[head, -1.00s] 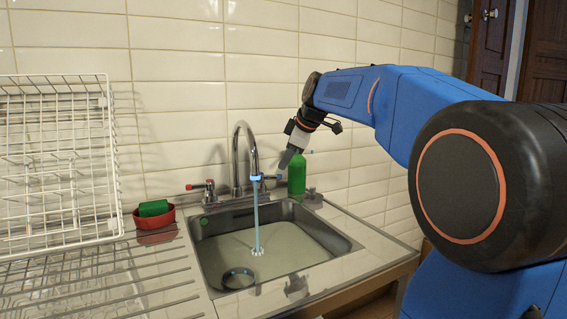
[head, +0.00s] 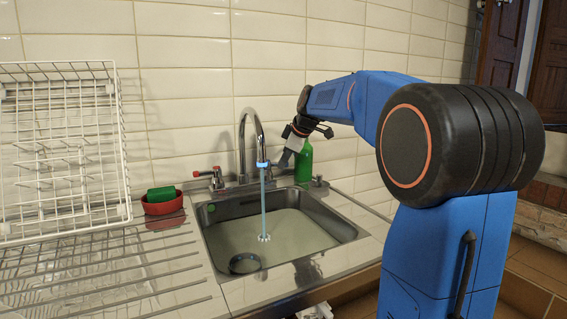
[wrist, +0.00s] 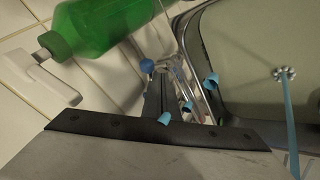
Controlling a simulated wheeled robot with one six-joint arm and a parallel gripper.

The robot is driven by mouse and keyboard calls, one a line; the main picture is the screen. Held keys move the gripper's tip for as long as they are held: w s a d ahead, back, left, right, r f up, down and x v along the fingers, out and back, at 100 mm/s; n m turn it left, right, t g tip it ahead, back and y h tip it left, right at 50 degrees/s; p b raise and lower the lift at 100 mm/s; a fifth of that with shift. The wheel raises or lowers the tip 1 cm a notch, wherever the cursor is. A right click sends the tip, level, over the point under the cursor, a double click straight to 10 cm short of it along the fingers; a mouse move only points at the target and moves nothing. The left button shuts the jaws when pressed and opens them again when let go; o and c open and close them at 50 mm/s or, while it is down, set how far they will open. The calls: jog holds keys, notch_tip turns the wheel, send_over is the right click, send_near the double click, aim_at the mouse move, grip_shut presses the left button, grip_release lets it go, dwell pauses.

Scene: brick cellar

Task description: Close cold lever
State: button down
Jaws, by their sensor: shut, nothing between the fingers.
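The chrome tap (head: 243,140) stands behind the sink, with a blue ring at its spout. A pale blue water stream (head: 265,205) runs from it into the basin. The red-tipped lever (head: 199,174) is left of the spout. My gripper (head: 285,160) is shut and empty, pointing down just right of the spout. The cold lever is hard to make out behind it in the head view. In the wrist view, a blue knob (wrist: 147,66), apparently the cold lever's tip, shows beyond the dark edge of my gripper. Contact cannot be told.
A green bottle (head: 304,165) stands right behind my gripper, close to it. The sink basin (head: 225,238) lies in front. A red bowl (head: 163,203) with a green sponge (head: 161,193) and a white dish rack (head: 126,160) are at left. The tiled wall is close behind.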

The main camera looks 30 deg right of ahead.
jog(key=shift+w+d, duration=0.55)
jog(key=shift+d, duration=0.2)
jog(key=shift+s, duration=0.1)
